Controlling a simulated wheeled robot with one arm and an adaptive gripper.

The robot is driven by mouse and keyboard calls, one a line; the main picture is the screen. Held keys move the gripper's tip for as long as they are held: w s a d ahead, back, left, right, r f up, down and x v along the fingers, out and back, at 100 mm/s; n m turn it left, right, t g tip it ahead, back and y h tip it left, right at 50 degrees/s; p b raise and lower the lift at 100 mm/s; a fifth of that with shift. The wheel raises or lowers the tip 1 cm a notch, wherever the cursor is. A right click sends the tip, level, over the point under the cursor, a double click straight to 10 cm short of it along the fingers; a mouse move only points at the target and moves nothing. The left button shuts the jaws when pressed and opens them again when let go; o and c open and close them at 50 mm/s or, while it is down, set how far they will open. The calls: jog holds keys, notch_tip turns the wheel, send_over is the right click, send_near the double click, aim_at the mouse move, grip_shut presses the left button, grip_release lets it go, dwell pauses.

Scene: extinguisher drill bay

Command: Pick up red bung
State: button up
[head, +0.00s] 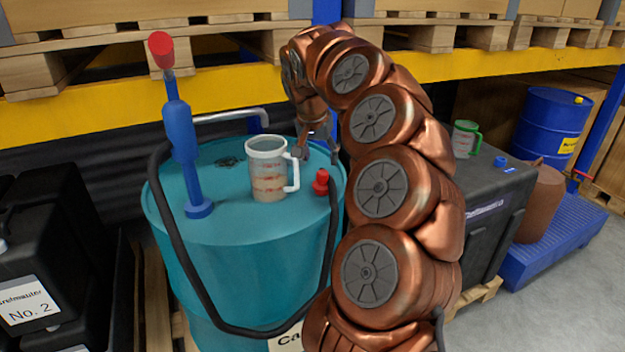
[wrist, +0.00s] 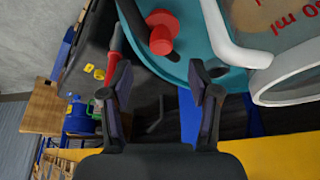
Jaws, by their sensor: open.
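The red bung (head: 321,182) stands on top of the teal drum (head: 240,228), near its right edge and just right of a measuring jug (head: 268,168). In the wrist view the bung (wrist: 162,32) shows a round knob on a wider base, ahead of the fingertips and roughly centred between them. My gripper (head: 318,142) is over the drum's back right part, above and behind the bung. In the wrist view my gripper (wrist: 160,74) is open, with nothing between its fingers and clear of the bung.
The jug's handle (head: 295,172) points toward the bung. A black hose (head: 190,275) loops down the drum's front from the blue hand pump (head: 182,140). A yellow rack beam (head: 110,112) runs behind the drum. A dark container (head: 492,215) stands to the right.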

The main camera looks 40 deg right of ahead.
aim_at(322, 172)
jog(key=shift+w+p+x, duration=0.15)
jog(key=shift+p+x, duration=0.15)
jog(key=shift+x, duration=0.55)
jog(key=shift+w+p+x, duration=0.15)
jog(key=shift+p+x, duration=0.15)
jog(key=shift+x, duration=0.55)
jog(key=shift+p+x, duration=0.9)
jog(key=shift+x, duration=1.35)
jog(key=shift+s, duration=0.15)
grip_shut()
